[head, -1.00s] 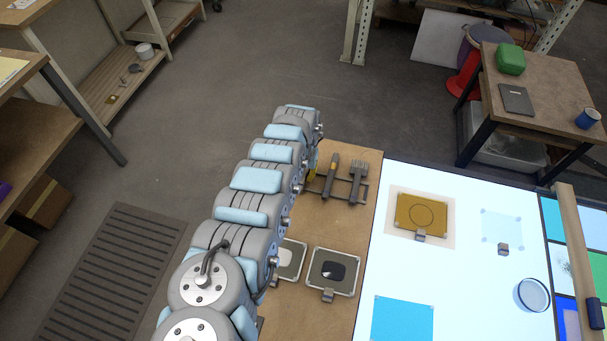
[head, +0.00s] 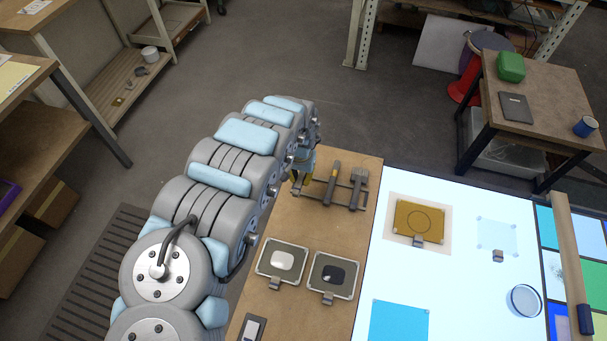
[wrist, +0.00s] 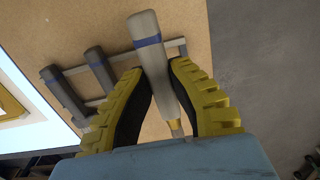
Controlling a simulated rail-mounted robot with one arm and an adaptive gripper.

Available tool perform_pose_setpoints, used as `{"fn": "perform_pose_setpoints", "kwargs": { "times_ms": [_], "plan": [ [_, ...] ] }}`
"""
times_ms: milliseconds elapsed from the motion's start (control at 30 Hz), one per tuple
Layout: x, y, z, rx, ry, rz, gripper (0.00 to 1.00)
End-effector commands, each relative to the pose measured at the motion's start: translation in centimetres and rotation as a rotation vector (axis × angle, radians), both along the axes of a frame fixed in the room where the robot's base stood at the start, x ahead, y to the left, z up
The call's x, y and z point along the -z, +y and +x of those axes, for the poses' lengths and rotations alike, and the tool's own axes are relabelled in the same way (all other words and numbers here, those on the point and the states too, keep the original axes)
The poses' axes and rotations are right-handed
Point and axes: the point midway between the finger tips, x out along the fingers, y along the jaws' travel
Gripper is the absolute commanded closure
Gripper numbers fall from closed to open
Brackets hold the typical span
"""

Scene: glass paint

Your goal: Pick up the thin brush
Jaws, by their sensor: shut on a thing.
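My gripper (wrist: 160,100) has its two yellow, black-padded fingers closed around the thin brush (wrist: 147,32). The brush has a grey handle with a blue band, and its narrow metal part shows between the fingers. Its bristle end is hidden by my gripper. In the head view my gripper (head: 302,172) is at the left end of the brush rack (head: 312,193), and the held brush is not clear there. I cannot tell whether the brush is clear of the rack. Two other brushes, a middle one (head: 329,183) and a wide one (head: 357,188), lie across the rack to the right.
Two framed pads, one with a white patch (head: 282,260) and one with a dark patch (head: 333,273), lie nearer on the wooden board (head: 305,228). A bright light table (head: 385,262) with a gold plate (head: 419,220) is at right. Floor is open beyond the board.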

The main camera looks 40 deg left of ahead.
Motion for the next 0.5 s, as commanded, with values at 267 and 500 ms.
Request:
{"fn": "perform_pose_setpoints", "kwargs": {
  "times_ms": [267, 500],
  "plan": [
    [-2.4, -0.8, -2.3, 0.001, 0.0, 0.001, 1.0],
    [-3.6, -1.3, -4.5, -0.002, 0.0, 0.002, 1.0]
  ]
}}
